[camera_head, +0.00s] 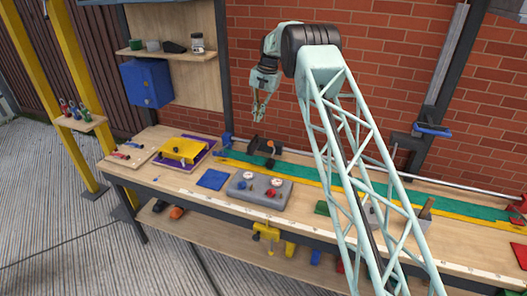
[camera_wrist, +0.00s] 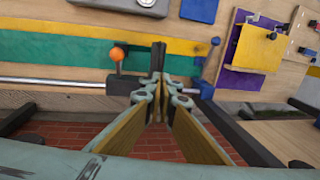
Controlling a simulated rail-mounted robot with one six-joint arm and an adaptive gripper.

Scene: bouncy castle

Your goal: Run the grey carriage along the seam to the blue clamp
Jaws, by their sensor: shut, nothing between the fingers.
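My gripper (camera_head: 258,118) is shut and empty, pointing down above the left end of the bench's green strip. In the wrist view its fingers (camera_wrist: 160,82) meet in the middle. A dark grey body (camera_head: 265,146), which seems to be the carriage, sits at the back of the bench below my gripper. In the wrist view a dark block with an orange knob (camera_wrist: 117,55) is left of the fingers. The blue clamp (camera_head: 227,139) stands left of the dark body, and blue clamp parts (camera_wrist: 207,88) show right of the fingers. The fingers hide part of the space between.
The seam between green strip (camera_head: 300,170) and yellow strip (camera_head: 305,182) runs right along the bench.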

